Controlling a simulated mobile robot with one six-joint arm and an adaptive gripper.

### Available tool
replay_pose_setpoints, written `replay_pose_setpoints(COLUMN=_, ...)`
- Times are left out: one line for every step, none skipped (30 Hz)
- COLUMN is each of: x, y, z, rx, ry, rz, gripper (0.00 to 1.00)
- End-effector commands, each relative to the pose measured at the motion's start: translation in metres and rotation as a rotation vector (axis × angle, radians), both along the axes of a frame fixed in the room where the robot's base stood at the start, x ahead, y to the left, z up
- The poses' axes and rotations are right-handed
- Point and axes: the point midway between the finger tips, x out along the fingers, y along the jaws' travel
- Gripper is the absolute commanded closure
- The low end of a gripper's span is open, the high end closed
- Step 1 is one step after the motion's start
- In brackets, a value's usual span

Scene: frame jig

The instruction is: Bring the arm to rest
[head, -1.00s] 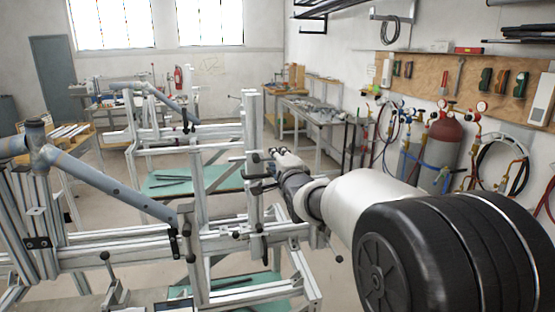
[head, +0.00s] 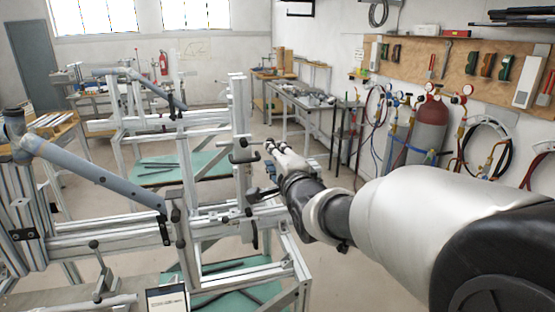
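My arm reaches in from the lower right of the head view, with a large pale link (head: 430,215) and dark wrist joints. My gripper (head: 263,193) is small at the arm's far end. It appears in front of the metal frame jig (head: 240,130), near its upright post. Whether it touches the frame cannot be told. Its fingers are too small to tell open from shut, and I see no held object.
A blue-grey tube (head: 95,172) lies slanted across the frame at left. A second frame jig (head: 150,128) stands behind. A workbench (head: 305,98) and gas cylinders (head: 428,127) line the right wall. Open floor (head: 345,275) lies right of the near frame.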

Motion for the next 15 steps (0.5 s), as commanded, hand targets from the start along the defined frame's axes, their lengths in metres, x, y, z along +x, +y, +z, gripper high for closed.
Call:
replay_pose_setpoints(x=-0.0056, y=-0.0018, z=0.0008, rx=0.000, ry=-0.001, rz=0.000, gripper=0.71)
replay_pose_setpoints(x=-0.0077, y=-0.0024, z=0.0007, rx=0.000, ry=0.000, rz=0.000, gripper=0.71)
replay_pose_setpoints(x=-0.0100, y=-0.0031, z=0.0008, rx=0.000, ry=0.000, rz=0.000, gripper=0.71)
replay_pose_setpoints(x=-0.0114, y=-0.0035, z=0.0009, rx=0.000, ry=0.000, rz=0.000, gripper=0.71)
replay_pose_setpoints(x=-0.0124, y=-0.0037, z=0.0007, rx=0.000, ry=0.000, rz=0.000, gripper=0.71)
replay_pose_setpoints(x=-0.0133, y=-0.0039, z=0.0007, rx=0.000, ry=0.000, rz=0.000, gripper=0.71)
replay_pose_setpoints(x=-0.0135, y=-0.0040, z=0.0006, rx=0.000, ry=0.000, rz=0.000, gripper=0.71)
replay_pose_setpoints(x=-0.0136, y=-0.0040, z=0.0006, rx=0.000, ry=0.000, rz=0.000, gripper=0.71)
replay_pose_setpoints(x=-0.0136, y=-0.0040, z=0.0006, rx=0.000, ry=0.000, rz=0.000, gripper=0.71)
replay_pose_setpoints(x=-0.0135, y=-0.0040, z=0.0006, rx=0.000, ry=0.000, rz=0.000, gripper=0.71)
replay_pose_setpoints(x=-0.0134, y=-0.0040, z=0.0007, rx=0.000, ry=0.000, rz=0.000, gripper=0.71)
replay_pose_setpoints(x=-0.0133, y=-0.0040, z=0.0007, rx=0.000, ry=0.000, rz=0.000, gripper=0.71)
replay_pose_setpoints(x=-0.0133, y=-0.0039, z=0.0007, rx=0.000, ry=0.000, rz=0.000, gripper=0.71)
replay_pose_setpoints(x=-0.0135, y=-0.0042, z=0.0007, rx=-0.001, ry=0.001, rz=-0.001, gripper=0.71)
replay_pose_setpoints(x=-0.0145, y=-0.0053, z=0.0007, rx=-0.009, ry=0.003, rz=-0.002, gripper=0.71)
